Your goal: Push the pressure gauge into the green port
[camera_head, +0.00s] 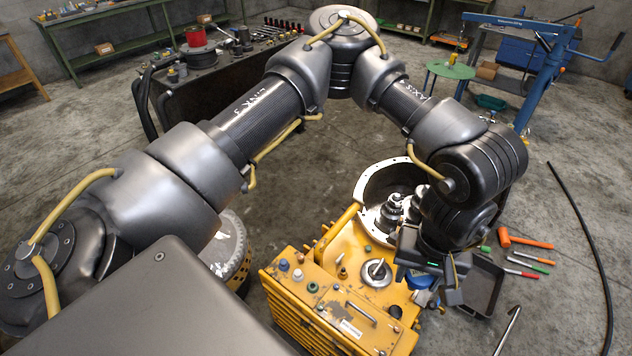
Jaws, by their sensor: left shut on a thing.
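My left gripper (455,285) points down beside the right end of the yellow transmission housing (335,245). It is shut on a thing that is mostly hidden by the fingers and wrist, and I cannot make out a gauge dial. A blue part (419,282) shows just left of the fingers; I cannot tell whether it touches them. The housing's top panel (335,311) carries several small coloured fittings, including a blue one (284,265). I cannot clearly tell which fitting is the green port. My right gripper is not in view.
A black tray (484,285) lies on the floor right of the gripper. An orange hammer (525,240) and several hand tools lie beyond it. A round bell housing (373,190) stands open behind the yellow housing. A blue hoist (535,70) and benches stand farther back.

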